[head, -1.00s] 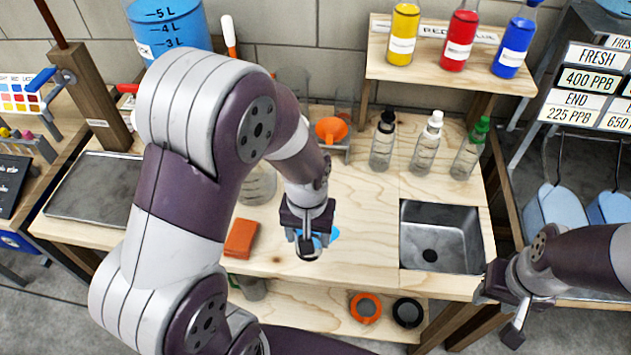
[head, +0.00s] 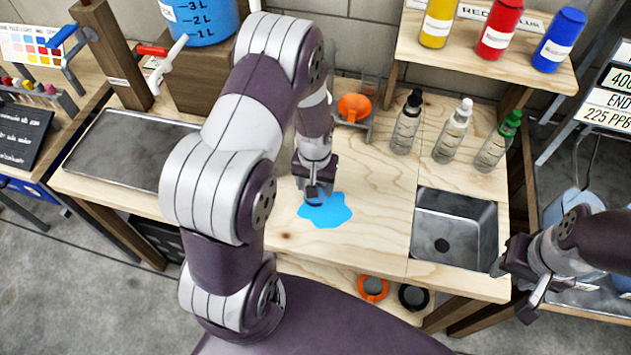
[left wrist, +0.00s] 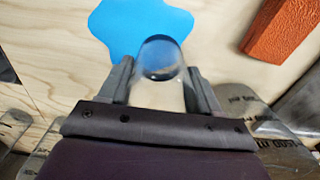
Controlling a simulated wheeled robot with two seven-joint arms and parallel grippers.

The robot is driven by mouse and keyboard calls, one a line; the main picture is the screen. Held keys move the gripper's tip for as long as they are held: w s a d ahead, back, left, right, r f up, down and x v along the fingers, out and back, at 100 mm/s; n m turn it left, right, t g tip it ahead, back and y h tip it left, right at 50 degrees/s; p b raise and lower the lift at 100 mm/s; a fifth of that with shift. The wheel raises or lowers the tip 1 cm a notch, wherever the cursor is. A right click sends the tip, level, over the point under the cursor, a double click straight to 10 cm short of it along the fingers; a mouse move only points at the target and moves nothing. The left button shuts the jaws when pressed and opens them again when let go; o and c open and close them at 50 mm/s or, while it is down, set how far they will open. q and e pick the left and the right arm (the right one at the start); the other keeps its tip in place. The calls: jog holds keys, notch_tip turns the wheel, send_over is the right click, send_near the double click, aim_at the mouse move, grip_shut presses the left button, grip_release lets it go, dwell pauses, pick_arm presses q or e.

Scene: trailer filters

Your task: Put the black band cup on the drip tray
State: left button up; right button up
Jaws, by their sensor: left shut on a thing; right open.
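My left gripper (head: 314,190) is above the workbench, at the back edge of a blue puddle-shaped patch (head: 326,213). In the left wrist view it is shut on a clear cup (left wrist: 158,93) held between its fingers. A dark strip shows near the cup's far end, but I cannot tell clearly whether it is a black band. A flat grey metal tray (head: 125,152), which looks like the drip tray, lies on the left of the bench, partly hidden by my left arm. My right gripper (head: 514,285) is open and empty, right of the sink.
A blue tank (head: 205,22) stands on a wooden block behind the tray. An orange sponge (left wrist: 284,30) lies near the patch. An orange funnel (head: 354,107), dropper bottles (head: 452,132) and a sink (head: 456,228) are on the bench. The bench between patch and sink is clear.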

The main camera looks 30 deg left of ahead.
pick_arm(q)
jog(key=shift+w+f, duration=0.1)
jog(key=shift+f, duration=0.15)
jog(key=shift+f, duration=0.15)
jog(key=o, duration=1)
jog(key=shift+o, duration=0.2)
